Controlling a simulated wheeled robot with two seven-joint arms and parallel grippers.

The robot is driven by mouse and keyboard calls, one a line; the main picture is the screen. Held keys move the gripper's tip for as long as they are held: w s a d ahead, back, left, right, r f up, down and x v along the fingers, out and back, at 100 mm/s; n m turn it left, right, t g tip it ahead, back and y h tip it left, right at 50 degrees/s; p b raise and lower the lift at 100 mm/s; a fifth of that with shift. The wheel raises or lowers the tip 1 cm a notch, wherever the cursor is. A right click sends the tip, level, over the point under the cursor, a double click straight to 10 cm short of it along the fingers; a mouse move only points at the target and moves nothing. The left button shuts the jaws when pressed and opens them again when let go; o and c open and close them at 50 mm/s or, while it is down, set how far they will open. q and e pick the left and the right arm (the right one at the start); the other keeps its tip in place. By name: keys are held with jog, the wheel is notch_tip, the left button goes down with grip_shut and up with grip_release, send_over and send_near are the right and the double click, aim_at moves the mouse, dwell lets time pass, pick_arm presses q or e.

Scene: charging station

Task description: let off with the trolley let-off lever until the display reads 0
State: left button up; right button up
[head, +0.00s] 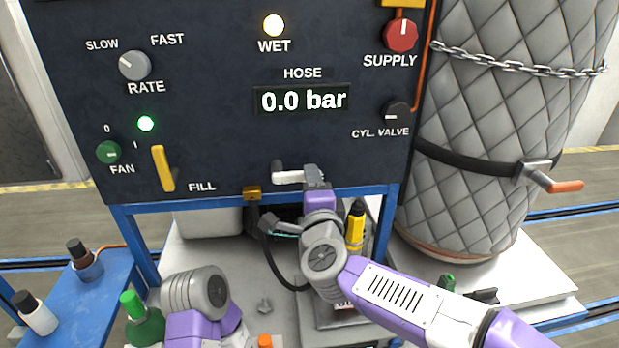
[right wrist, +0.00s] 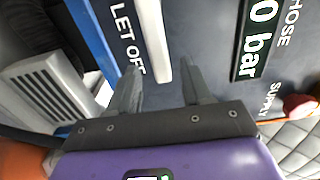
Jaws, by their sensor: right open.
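The display (head: 303,99) under the word HOSE reads 0.0 bar. It shows partly in the right wrist view (right wrist: 257,38). The let-off lever (head: 290,178) is a pale bar low on the dark panel, and part of it is hidden by my right gripper. In the right wrist view the lever (right wrist: 155,45) is a white bar beside the words LET OFF. My right gripper (right wrist: 158,72) is open, with a finger on either side of the lever's near end; I see no clear contact. My left arm shows at the bottom left, but its gripper is out of view.
The panel also carries a yellow FILL lever (head: 163,168), a red SUPPLY knob (head: 401,35), a RATE knob (head: 134,65) and a CYL. VALVE knob (head: 397,112). A chained, quilted cylinder (head: 490,120) stands at right. A blue side table (head: 82,300) holds bottles at left.

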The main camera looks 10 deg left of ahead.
jog(key=v, duration=0.3)
jog(key=shift+s+d, duration=0.1)
jog(key=shift+s, duration=0.25)
